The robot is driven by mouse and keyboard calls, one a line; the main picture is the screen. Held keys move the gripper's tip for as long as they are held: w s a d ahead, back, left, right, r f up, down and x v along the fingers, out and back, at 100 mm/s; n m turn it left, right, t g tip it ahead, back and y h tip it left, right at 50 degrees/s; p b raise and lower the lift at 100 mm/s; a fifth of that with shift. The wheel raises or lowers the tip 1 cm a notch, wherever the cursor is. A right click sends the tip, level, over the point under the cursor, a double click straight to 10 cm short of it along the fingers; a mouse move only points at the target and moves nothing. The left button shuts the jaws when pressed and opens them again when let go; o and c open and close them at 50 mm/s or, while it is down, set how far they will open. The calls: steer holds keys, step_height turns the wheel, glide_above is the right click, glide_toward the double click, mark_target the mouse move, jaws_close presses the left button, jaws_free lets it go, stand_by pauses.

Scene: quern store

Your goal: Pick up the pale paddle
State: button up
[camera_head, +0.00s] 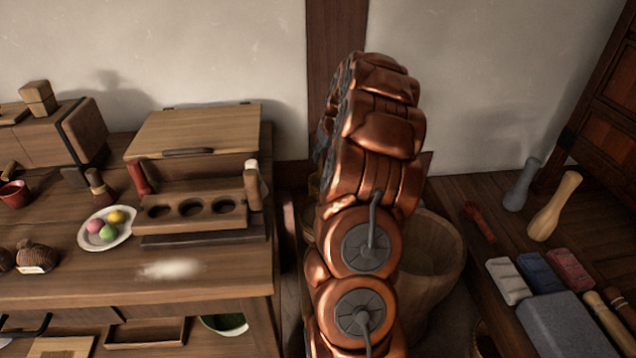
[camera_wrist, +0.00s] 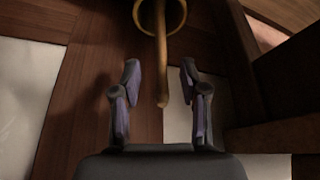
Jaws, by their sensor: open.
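A pale wooden piece with a wide end and a narrower neck (camera_head: 555,207) is on the right-hand bench in the head view. It best matches the pale paddle, though I cannot be sure. My gripper (camera_wrist: 160,72) is open and empty in the wrist view, its two fingers apart. In that view a tan stick-like handle (camera_wrist: 161,75) with a round ring-like end (camera_wrist: 160,14) lies between and beyond the fingers. I cannot tell whether this is the same piece. In the head view my arm hides the gripper.
A blue-grey piece of similar shape (camera_head: 521,185) stands beside the pale one. Coloured blocks (camera_head: 541,272) and a grey slab (camera_head: 565,328) lie nearer. A wooden tub (camera_head: 432,262) stands behind my arm. The left table (camera_head: 215,278) holds a plate, a holed rack and boxes.

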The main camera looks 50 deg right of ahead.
steer(key=b, duration=0.1)
glide_above(320, 182)
steer(key=x, duration=0.2)
steer(key=s+x, duration=0.1)
steer(key=x, duration=0.1)
steer(key=shift+w+d+f, duration=0.1)
steer(key=shift+f, duration=0.25)
jaws_close()
